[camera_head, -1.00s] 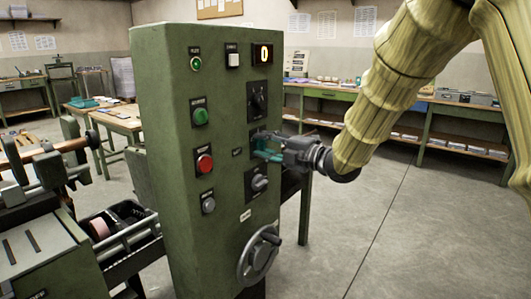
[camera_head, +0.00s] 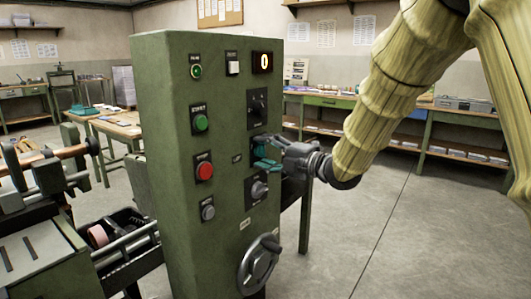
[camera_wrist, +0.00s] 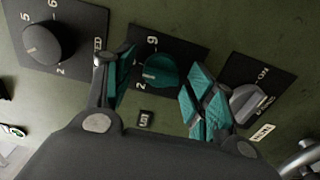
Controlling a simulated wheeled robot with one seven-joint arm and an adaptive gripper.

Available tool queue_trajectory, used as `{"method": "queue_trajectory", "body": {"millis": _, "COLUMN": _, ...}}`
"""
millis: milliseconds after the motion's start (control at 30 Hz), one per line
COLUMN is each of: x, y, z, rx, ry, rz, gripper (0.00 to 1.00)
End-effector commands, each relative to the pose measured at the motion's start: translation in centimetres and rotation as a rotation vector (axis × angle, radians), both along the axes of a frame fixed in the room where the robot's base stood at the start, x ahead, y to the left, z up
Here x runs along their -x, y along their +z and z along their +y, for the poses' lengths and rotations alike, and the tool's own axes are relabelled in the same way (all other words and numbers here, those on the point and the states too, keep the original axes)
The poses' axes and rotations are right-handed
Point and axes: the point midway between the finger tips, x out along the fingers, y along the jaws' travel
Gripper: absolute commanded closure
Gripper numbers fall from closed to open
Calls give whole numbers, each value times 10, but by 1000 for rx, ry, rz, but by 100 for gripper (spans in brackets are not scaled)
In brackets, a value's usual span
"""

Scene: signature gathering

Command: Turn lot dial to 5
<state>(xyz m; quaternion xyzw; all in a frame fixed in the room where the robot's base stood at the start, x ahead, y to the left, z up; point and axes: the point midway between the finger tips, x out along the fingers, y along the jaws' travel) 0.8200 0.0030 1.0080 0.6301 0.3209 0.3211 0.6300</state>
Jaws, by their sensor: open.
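A small label (camera_wrist: 145,119) sits beside the plate. My gripper (camera_wrist: 163,88) is open, with one teal-padded finger on each side of the dial in the wrist view. I cannot tell whether either pad touches it. In the head view my gripper (camera_head: 266,153) is at the right part of the green cabinet front (camera_head: 226,195) and mostly hides the dial. The lit display (camera_head: 262,62) above reads 0.
A black dial (camera_head: 258,105) sits above and a grey switch knob (camera_head: 259,189) below, close to my fingers. Green (camera_head: 201,123) and red (camera_head: 204,170) buttons are to the left. A handwheel (camera_head: 259,262) projects low down. Open floor lies to the right.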

Motion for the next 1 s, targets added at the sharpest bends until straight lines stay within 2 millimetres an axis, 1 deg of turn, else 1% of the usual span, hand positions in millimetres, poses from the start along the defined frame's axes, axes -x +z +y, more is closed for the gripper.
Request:
{"method": "queue_trajectory", "body": {"millis": 133, "x": 2, "y": 0, "z": -3, "rx": 0, "ry": -1, "rz": 0, "gripper": 45}}
{"method": "queue_trajectory", "body": {"millis": 233, "x": 7, "y": 0, "z": -11, "rx": -1, "ry": -2, "rz": -1, "gripper": 45}}
{"method": "queue_trajectory", "body": {"millis": 367, "x": 19, "y": 0, "z": -27, "rx": -1, "ry": -1, "rz": 0, "gripper": 45}}
{"method": "queue_trajectory", "body": {"millis": 500, "x": 34, "y": 1, "z": -49, "rx": -1, "ry": -2, "rz": 0, "gripper": 45}}
{"method": "queue_trajectory", "body": {"millis": 700, "x": 54, "y": 0, "z": -76, "rx": -2, "ry": -1, "rz": 1, "gripper": 45}}
{"method": "queue_trajectory", "body": {"millis": 833, "x": 63, "y": 0, "z": -88, "rx": -1, "ry": -1, "rz": 1, "gripper": 45}}
{"method": "queue_trajectory", "body": {"millis": 1000, "x": 69, "y": 0, "z": -96, "rx": 0, "ry": 0, "rz": 0, "gripper": 45}}
